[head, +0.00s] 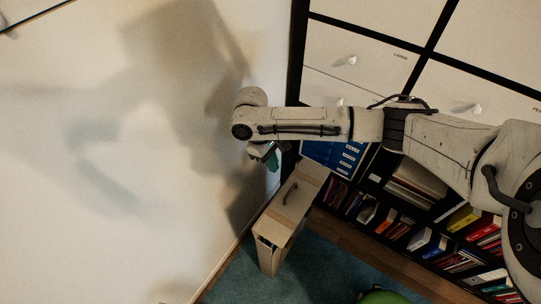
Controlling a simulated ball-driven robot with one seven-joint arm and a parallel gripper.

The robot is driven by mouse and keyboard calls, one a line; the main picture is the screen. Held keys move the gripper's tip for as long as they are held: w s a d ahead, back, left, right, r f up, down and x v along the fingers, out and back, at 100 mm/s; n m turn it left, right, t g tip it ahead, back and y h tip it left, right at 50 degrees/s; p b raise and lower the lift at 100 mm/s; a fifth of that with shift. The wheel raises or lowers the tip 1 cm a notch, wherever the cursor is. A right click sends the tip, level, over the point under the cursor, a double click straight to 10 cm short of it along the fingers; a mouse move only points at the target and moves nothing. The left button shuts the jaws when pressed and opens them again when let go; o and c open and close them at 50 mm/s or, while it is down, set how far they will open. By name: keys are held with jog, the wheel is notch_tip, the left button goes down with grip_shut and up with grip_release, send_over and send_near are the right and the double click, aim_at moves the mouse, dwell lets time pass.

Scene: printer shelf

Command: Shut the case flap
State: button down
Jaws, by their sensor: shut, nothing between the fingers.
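A beige case (284,224) stands on the teal carpet at the foot of the white wall. A dark handle sits on its tan upper face, and dark contents show through a gap at its near end. A paler panel (314,171) at the case's far end looks like the flap, tilted up; its exact angle is hard to tell. My gripper (271,160) is shut and empty, pointing down above and left of that panel. My wrist partly hides it. I see no clear contact with the case.
A black shelf (404,206) packed with books and binders stands right of the case, below white drawers (350,56). A blue panel (336,156) is close behind the flap. A green round object (383,297) lies at the bottom edge.

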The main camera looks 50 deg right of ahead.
aim_at(285, 191)
jog(key=s+f, duration=0.4)
jog(key=f, duration=0.1)
jog(key=shift+f+p, duration=0.1)
jog(key=shift+p, duration=0.3)
jog(key=shift+s+f, duration=0.3)
jog(key=shift+s, duration=0.15)
jog(key=shift+s+t+p, duration=0.4)
jog(key=shift+s+p, duration=0.05)
jog(key=shift+p, duration=0.1)
